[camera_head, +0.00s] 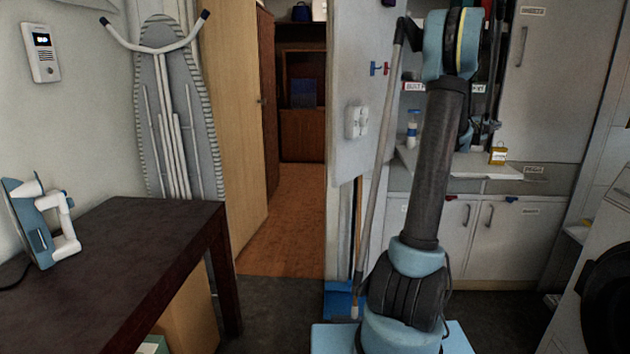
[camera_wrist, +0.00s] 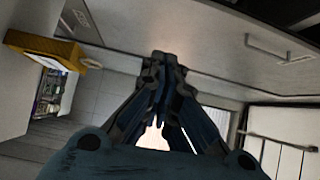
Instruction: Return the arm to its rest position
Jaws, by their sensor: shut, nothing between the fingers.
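My gripper (camera_wrist: 163,62) shows in the wrist view with its dark fingertips together and nothing between them. In the head view my arm (camera_head: 432,165) stands raised, its dark link rising from the blue base to a blue joint at the top. My gripper is mostly hidden behind the arm there. In the wrist view the fingers are in front of pale cabinet fronts and touch nothing that I can see.
A dark table (camera_head: 115,255) with a blue and white iron (camera_head: 45,222) stands at left. An ironing board (camera_head: 180,115) leans on the wall. A pole (camera_head: 380,165) stands close beside my arm. Behind are a counter (camera_head: 465,166) and cabinets. A doorway with clear floor (camera_head: 290,225) lies left of centre.

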